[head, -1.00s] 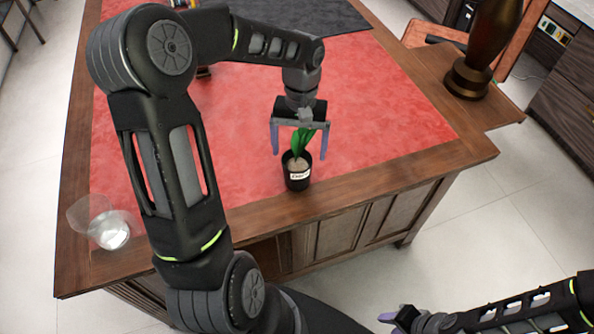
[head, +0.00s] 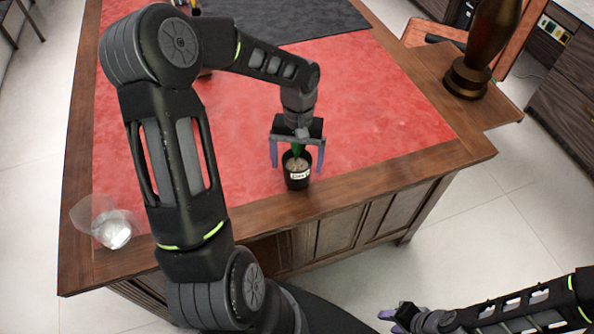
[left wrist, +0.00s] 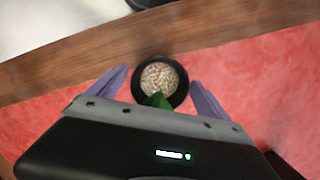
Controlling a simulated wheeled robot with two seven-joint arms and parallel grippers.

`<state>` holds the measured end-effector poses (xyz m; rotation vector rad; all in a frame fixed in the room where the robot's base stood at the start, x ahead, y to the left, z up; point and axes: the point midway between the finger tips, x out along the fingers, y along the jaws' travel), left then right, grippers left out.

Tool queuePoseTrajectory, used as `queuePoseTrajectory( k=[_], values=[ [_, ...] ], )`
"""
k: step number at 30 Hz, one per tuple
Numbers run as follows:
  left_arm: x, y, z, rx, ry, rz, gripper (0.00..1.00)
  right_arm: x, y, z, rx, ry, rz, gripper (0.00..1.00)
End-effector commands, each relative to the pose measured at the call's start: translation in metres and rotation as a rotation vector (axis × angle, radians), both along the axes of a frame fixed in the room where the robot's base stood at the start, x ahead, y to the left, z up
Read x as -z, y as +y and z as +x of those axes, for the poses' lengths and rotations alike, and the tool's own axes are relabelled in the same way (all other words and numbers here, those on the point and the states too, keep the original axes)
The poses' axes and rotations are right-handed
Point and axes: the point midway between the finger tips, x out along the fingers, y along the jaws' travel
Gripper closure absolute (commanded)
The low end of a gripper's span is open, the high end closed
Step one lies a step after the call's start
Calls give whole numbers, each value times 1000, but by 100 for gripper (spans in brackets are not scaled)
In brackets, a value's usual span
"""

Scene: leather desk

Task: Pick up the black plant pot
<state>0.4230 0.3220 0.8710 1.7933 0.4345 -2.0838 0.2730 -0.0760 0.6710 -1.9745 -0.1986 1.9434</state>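The black plant pot (head: 297,181) stands upright near the front edge of the desk, with a white label on its side and a green plant (head: 298,150) in it. In the left wrist view the pot (left wrist: 160,105) shows from above, with pale pebbles inside. My left gripper (head: 297,165) is open above the pot, its purple fingers on either side. In the left wrist view the fingers are apart from the pot's rim. The gripper's body hides most of the plant. My right gripper (head: 398,318) is low at the bottom right, away from the desk; its finger opening is unclear.
The desk has a red leather top (head: 370,110) with a wooden border (head: 400,172). A clear glass object (head: 112,228) stands at the front left corner. A dark vase (head: 478,60) stands at the right. Red leather around the pot is clear.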

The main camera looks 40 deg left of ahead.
Motion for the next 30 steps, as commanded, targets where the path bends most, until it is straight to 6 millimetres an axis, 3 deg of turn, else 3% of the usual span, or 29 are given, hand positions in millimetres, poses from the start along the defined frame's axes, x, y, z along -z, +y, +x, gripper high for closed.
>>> queuePoseTrajectory(
  k=[30],
  values=[
    [0,0,0,0,0,0,94,0,0,0,0,0,0,64]
  ],
)
